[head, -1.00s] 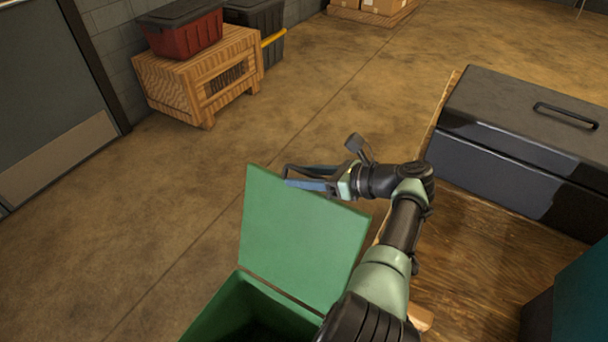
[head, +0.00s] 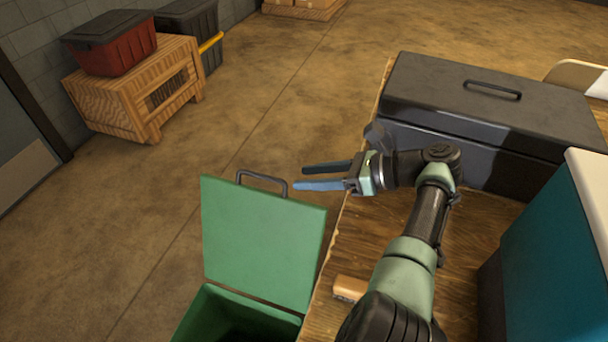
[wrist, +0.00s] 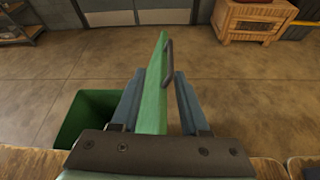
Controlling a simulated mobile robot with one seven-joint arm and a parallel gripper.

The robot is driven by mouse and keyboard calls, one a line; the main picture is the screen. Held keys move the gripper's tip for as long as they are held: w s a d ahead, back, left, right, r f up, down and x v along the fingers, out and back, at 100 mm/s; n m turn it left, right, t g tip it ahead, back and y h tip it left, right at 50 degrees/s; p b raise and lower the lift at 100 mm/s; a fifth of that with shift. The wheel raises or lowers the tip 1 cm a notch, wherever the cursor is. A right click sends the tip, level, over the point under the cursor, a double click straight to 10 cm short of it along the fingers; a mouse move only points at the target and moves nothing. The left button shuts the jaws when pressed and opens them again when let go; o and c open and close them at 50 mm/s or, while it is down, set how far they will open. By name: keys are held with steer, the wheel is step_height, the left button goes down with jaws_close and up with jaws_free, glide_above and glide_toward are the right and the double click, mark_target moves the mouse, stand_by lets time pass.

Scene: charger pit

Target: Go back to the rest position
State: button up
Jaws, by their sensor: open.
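My gripper (head: 298,177) is open and empty, its two blue-grey fingers apart and pointing left in the head view. It is above the upper right of the raised green lid (head: 262,240), close to the lid's dark handle (head: 262,182). The green bin (head: 215,320) under the lid stands open, its inside dark. In the wrist view the lid (wrist: 154,90) shows edge-on between the fingers of my gripper (wrist: 160,75). I cannot tell from this whether they touch it. The bin (wrist: 85,125) shows at the left there.
A wooden table (head: 470,235) carries a black toolbox (head: 480,110), a teal box (head: 555,235) and a small wooden block (head: 348,288). A wooden crate (head: 130,100) with a red tote (head: 110,55) stands at the back left. The floor between is clear.

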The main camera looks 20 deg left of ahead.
stand_by(0.3)
steer(key=w+d+r+n+t+h+p, duration=0.3)
steer(key=w+d+r+n+t+h, duration=0.3)
steer(key=w+r, duration=0.25)
steer(key=w+d+r+n+t+h+p, duration=0.15)
steer(key=r+t, duration=0.25)
steer(key=r, duration=0.5)
steer(key=d+r+n+t+h+p, duration=0.25)
steer(key=r+t, duration=0.25)
steer(key=r, duration=0.4)
steer(key=s+d+r+n+t+h+p, duration=0.1)
steer(key=s+r+n+t, duration=0.2)
steer(key=r, duration=0.5)
steer(key=s+d+r+n+t, duration=0.1)
steer(key=s+r+n+t, duration=0.1)
steer(key=s+r, duration=0.45)
steer(key=s+r+n+t+h+p, duration=0.2)
steer(key=s+r+n+t, duration=0.2)
steer(key=s+r, duration=1.3)
steer(key=t, duration=0.3)
steer(key=shift+s+r+t+h, duration=0.15)
steer(key=shift+s+t+h, duration=0.15)
steer(key=shift+s, duration=0.05)
